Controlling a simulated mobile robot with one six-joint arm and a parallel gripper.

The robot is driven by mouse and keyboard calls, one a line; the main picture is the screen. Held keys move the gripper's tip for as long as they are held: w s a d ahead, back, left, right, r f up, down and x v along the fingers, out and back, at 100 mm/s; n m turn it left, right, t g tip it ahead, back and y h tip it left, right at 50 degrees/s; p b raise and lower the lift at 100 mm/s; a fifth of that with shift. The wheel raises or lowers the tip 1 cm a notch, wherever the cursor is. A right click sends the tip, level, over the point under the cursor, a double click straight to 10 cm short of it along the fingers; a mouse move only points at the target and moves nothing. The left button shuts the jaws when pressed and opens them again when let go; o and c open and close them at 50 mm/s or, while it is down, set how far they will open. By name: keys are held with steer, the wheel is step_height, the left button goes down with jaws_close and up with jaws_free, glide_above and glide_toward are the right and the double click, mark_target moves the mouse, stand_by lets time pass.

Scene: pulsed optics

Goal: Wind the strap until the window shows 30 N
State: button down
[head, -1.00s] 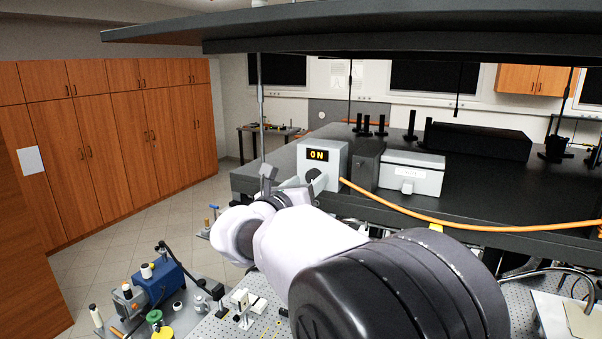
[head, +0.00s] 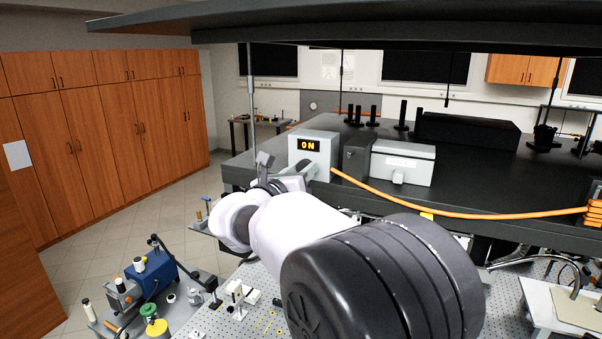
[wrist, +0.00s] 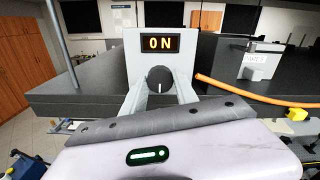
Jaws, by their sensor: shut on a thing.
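A light grey box (head: 325,158) stands at the near edge of the black bench, with a dark window (head: 308,145) showing "0 N" in orange. The box fills the middle of the wrist view (wrist: 135,62), and its window (wrist: 160,44) reads "0 N" there too. An orange strap (head: 430,209) runs from the box to the right across the bench front.
A dark block (head: 357,158) and a light grey lidded box (head: 402,165) stand right of the window box. A black shelf (head: 330,22) hangs above. A blue pump-like device (head: 153,279) is at lower left. Open floor (head: 120,228) lies left of the bench.

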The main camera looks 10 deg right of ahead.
steer(key=shift+m+b, duration=11.9)
steer(key=shift+m, duration=3)
steer(key=c, duration=0.9)
jaws_free()
steer(key=shift+c, duration=0.2)
